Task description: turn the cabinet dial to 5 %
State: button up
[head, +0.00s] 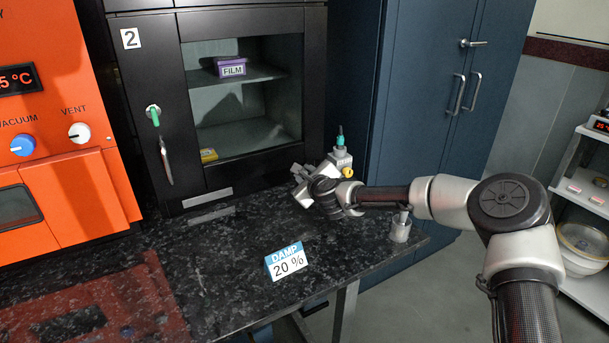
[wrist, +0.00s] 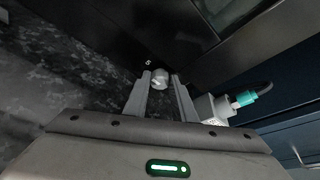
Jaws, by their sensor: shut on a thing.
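The black cabinet (head: 152,85) with a number 2 plate stands on the dark stone bench. The small pale round dial (wrist: 160,79) is on the cabinet's lower front in the wrist view, with a white 5 mark (wrist: 148,63) just above and left of it. My gripper (wrist: 161,84) is shut on the dial, one finger on each side. In the head view my gripper (head: 303,176) is at the cabinet's lower right, and it hides the dial there. I cannot read exactly where the dial's pointer stands.
A grey box with a teal plug (head: 340,152) stands just right of my gripper. A DAMP 20 % card (head: 287,262) stands on the bench (head: 225,270). An orange oven (head: 75,160) is at left.

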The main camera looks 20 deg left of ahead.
jog(key=o, duration=1.1)
jog(key=shift+r, duration=0.1)
